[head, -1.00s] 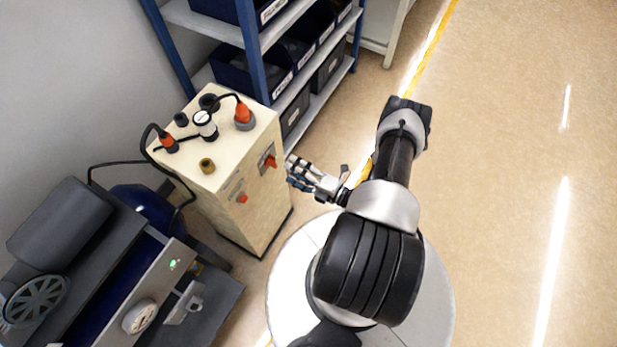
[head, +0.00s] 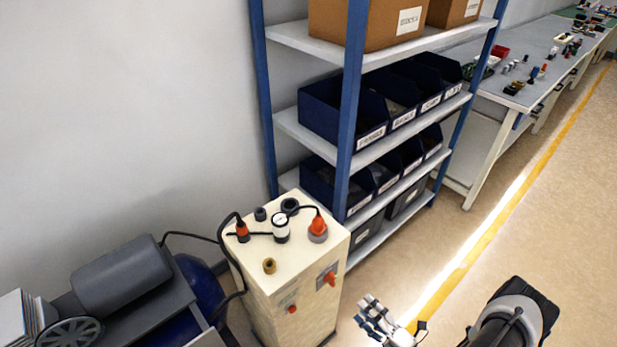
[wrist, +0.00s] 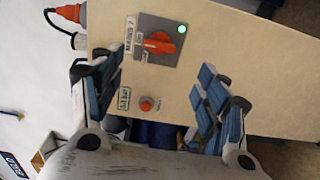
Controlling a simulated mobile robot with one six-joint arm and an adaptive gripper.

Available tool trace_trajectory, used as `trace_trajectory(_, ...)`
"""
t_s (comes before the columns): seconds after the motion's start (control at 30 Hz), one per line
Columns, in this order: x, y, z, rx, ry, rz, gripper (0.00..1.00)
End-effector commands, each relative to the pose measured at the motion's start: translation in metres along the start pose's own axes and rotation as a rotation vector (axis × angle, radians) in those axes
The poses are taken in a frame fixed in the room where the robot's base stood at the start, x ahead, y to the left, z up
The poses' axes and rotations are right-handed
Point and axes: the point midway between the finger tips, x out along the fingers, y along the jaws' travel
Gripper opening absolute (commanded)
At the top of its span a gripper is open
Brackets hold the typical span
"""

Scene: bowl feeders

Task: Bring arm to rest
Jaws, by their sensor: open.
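My gripper (head: 372,318) is at the bottom of the head view, in front of the cream control cabinet and a little to its right. In the wrist view my gripper (wrist: 158,98) has its blue-padded fingers spread apart with nothing held between them. Beyond the fingers is the cabinet front (wrist: 245,65), with an orange rotary switch (wrist: 158,43), a lit green lamp (wrist: 182,29) and a red button (wrist: 146,104). The cabinet (head: 318,285) stands upright in the head view. The gap between fingers and cabinet cannot be judged exactly.
A compressor (head: 135,275) stands left of the cabinet. A blue-posted shelf (head: 345,140) with dark bins stands behind it. A workbench (head: 520,75) with small parts runs along the back right. The floor (head: 570,220) on the right is clear, with a yellow line (head: 480,245).

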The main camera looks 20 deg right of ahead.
Motion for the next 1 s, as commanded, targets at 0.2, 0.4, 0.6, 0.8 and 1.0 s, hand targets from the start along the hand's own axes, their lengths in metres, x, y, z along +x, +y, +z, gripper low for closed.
trace_trajectory(0.2,0.006,0.016,0.004,-0.066,0.062,-0.005,0.68)
trace_trajectory(0.4,0.034,0.084,0.003,-0.365,0.349,-0.010,0.68)
trace_trajectory(0.6,0.059,0.162,-0.023,-0.739,0.698,0.030,0.68)
trace_trajectory(0.8,0.069,0.230,-0.063,-1.117,1.037,0.120,0.68)
trace_trajectory(1.0,0.065,0.288,-0.106,-1.500,1.361,0.259,0.68)
